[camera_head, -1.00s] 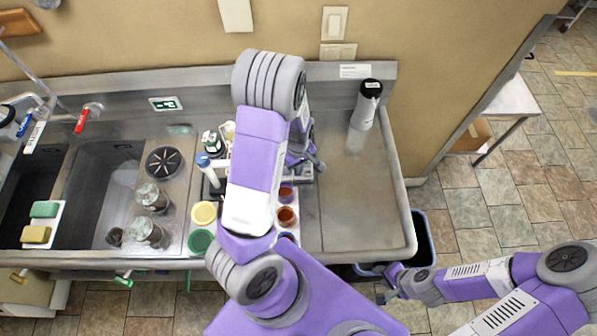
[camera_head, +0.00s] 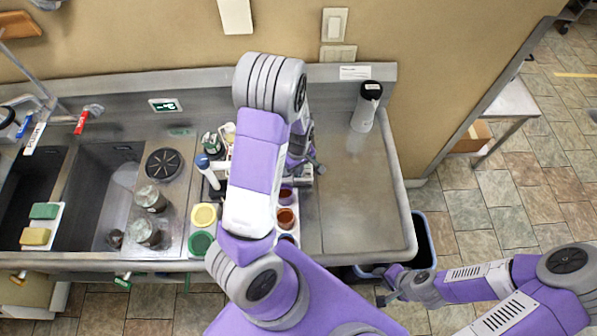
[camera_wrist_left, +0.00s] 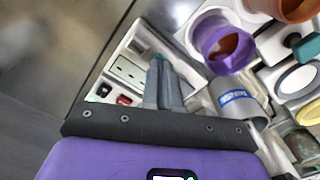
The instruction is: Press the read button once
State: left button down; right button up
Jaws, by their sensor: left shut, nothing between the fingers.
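A pale device (camera_wrist_left: 138,62) with a panel, a small red button (camera_wrist_left: 124,100) and a black button (camera_wrist_left: 104,90) shows in the left wrist view. My left gripper (camera_wrist_left: 160,62) is shut and empty, its fingertips over this device. A bit of teal shows right at the fingertips; I cannot tell if it is the read button or if the tips touch it. In the head view my left gripper (camera_head: 312,166) is partly hidden by its own arm above the counter. My right gripper (camera_head: 385,287) hangs low at the right, beyond the counter's front edge; its jaws are too small to read.
A purple-rimmed cup (camera_wrist_left: 225,45) and a grey cylinder with a blue label (camera_wrist_left: 238,100) stand close right of the fingers. A dark-topped bottle (camera_head: 366,106) stands at the counter's back right. The right counter (camera_head: 355,210) is mostly clear. A bin (camera_head: 425,245) stands beside it.

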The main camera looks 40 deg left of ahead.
pick_arm(q)
jog(key=shift+r+p, duration=2.05)
jog(key=shift+r, duration=0.5)
